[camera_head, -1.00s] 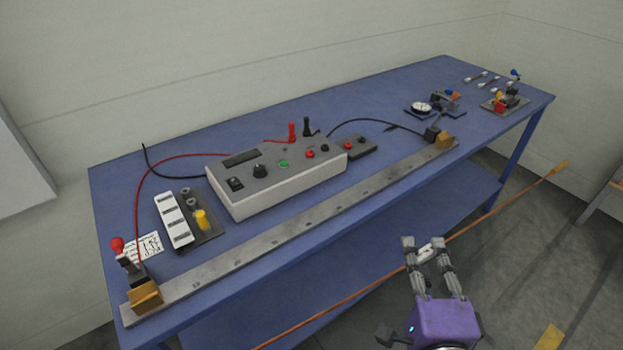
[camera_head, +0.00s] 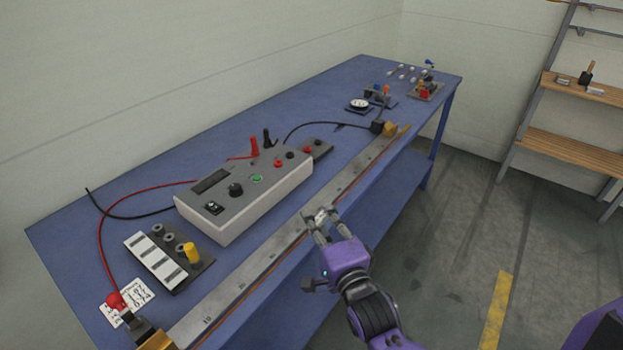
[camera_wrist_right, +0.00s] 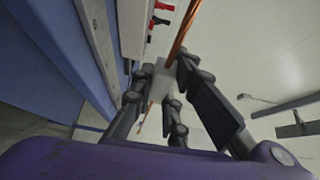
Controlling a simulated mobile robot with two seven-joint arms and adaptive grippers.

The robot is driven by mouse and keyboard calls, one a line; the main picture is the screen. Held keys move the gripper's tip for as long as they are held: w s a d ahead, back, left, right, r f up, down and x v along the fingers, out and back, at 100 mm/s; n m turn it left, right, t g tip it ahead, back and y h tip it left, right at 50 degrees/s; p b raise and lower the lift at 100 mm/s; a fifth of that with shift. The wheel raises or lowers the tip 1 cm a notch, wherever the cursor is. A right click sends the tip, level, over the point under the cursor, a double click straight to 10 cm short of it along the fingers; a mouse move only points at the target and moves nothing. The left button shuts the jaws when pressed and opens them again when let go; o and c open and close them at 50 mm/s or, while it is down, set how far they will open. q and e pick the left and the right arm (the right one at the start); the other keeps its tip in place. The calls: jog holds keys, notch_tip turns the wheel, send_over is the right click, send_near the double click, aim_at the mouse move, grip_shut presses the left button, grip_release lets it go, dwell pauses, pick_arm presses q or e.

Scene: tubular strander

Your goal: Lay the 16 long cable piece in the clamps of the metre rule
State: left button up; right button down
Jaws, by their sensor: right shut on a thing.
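The long cable piece (camera_head: 370,171) is a thin copper-orange rod running along the front edge of the grey metre rule (camera_head: 229,290). Its far end is at the far clamp (camera_head: 390,129); its near part runs towards the near clamp (camera_head: 153,339), cut by the picture's bottom edge. I cannot tell whether it touches the rule or the clamps. My right gripper (camera_head: 320,217) is shut on the cable piece around its middle, at a white sleeve. The copper cable (camera_wrist_right: 182,36) and sleeve (camera_wrist_right: 151,82) show in the right wrist view. My left gripper is not in view.
A grey meter box (camera_head: 245,197) stands behind the rule on the blue bench (camera_head: 75,245). A wooden shelf (camera_head: 575,150) stands at the right, beyond clear floor.

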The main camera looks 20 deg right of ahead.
jog(key=w+d, duration=0.1)
jog(key=w, duration=0.3)
jog(key=w+d, duration=0.1)
jog(key=w, duration=0.4)
jog(key=w+d, duration=0.1)
jog(key=w, duration=0.4)
jog(key=shift+w+d+r, duration=0.1)
jog(key=shift+w+d, duration=0.05)
jog(key=shift+d, duration=0.05)
jog(key=shift+f, duration=0.3)
notch_tip(320, 180, down, 3)
jog(key=shift+r+b, duration=0.15)
jog(key=shift+b, duration=0.9)
jog(key=shift+a+f, duration=0.1)
jog(key=shift+f, duration=0.3)
jog(key=shift+f+b, duration=0.6)
jog(key=shift+b, duration=0.15)
jog(key=shift+f, duration=0.3)
pick_arm(q)
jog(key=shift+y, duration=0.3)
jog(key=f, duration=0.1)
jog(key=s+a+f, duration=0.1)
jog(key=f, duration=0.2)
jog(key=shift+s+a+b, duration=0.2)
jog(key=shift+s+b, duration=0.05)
jog(key=shift+b, duration=0.05)
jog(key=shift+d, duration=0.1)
